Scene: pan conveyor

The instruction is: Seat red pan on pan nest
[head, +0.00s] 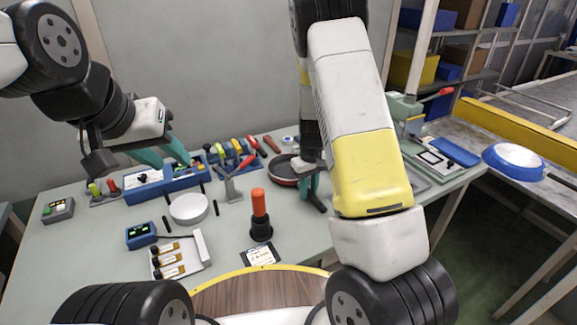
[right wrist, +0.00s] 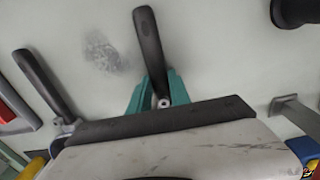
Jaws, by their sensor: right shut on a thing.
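The red pan (head: 284,169), dark inside with a red rim, is at the back middle of the table, partly hidden behind my right arm. My right gripper (head: 314,188) is beside its right edge. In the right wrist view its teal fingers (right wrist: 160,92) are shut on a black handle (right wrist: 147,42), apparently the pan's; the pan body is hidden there. A white round disc (head: 189,208) with black pegs around it, apparently the pan nest, stands empty left of the pan. My left gripper (head: 165,155) is open and empty above a blue box.
Between disc and pan stands a grey clamp (head: 233,186) with a red handle. A red-orange cylinder on a black base (head: 259,214) stands in front. The blue box (head: 180,182) is behind the disc.

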